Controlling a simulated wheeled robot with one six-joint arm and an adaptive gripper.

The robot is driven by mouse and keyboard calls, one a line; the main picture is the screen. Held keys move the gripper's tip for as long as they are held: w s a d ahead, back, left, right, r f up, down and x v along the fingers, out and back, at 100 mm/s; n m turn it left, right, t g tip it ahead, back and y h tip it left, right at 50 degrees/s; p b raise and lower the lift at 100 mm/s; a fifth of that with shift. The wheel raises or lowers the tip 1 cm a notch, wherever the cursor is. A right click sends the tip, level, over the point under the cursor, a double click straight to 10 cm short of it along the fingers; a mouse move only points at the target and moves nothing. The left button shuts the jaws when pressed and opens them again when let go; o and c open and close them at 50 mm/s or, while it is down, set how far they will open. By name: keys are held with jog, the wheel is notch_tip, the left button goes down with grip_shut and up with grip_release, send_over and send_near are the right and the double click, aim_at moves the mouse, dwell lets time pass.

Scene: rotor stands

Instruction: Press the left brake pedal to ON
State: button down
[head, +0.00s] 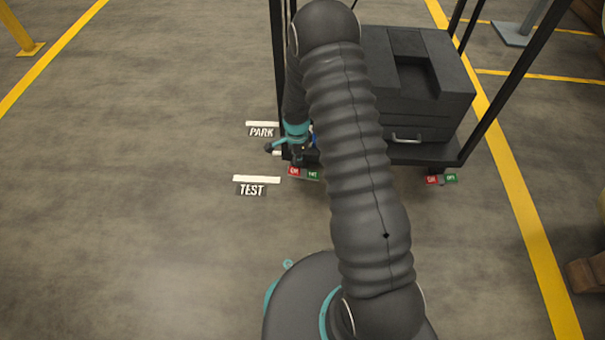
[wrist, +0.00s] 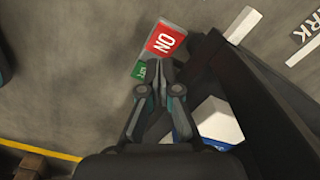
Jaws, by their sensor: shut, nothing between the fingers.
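The left brake pedal (head: 303,173) sits low at the front left corner of the cart (head: 412,150), with a red ON half and a green half. In the wrist view the pedal's red ON half (wrist: 165,38) is clear, and its green half (wrist: 146,70) is partly covered by my fingers. My gripper (wrist: 167,70) is shut and empty, its tips over the pedal near where red and green meet. I cannot tell whether they touch it. In the head view my gripper (head: 297,160) points down just above the pedal.
A second red and green pedal (head: 441,179) is at the cart's front right corner. White PARK (head: 262,131) and TEST (head: 252,190) floor marks lie to the left. A black cart post (wrist: 265,90) and a white and blue block (wrist: 218,120) are close beside my gripper.

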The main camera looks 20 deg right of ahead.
aim_at(298, 172)
jog(key=shift+f+b, duration=1.75)
jog(key=shift+f, duration=0.7)
dwell(1.5)
jog(key=shift+r, duration=0.1)
jog(key=shift+r+p, duration=1.95)
jog(key=shift+r, duration=1.5)
